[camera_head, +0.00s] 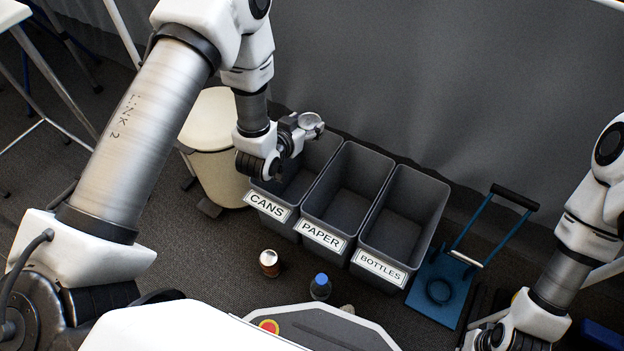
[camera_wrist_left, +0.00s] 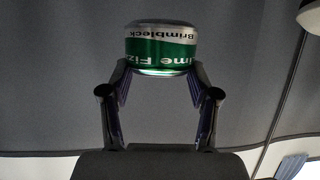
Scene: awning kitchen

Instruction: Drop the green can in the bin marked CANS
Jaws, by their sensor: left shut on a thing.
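The green can shows in the left wrist view (camera_wrist_left: 160,50), with a green band, a silver-white end and printed lettering. My left gripper (camera_wrist_left: 160,82) is shut on it, one finger at each side. In the head view the left gripper (camera_head: 293,130) is above the back part of the grey bin marked CANS (camera_head: 267,207), and the can's pale round end (camera_head: 311,121) shows beyond its fingers. The height above the bin is hard to judge. My right gripper (camera_head: 488,338) is low at the right, partly cut off, and its fingers are unclear.
Bins marked PAPER (camera_head: 320,236) and BOTTLES (camera_head: 380,268) adjoin at the right. A cream pedal bin (camera_head: 212,140) stands at the left. A brown-and-white can (camera_head: 269,262) and a blue-capped bottle (camera_head: 320,287) stand in front. A blue trolley (camera_head: 437,294) is at the right.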

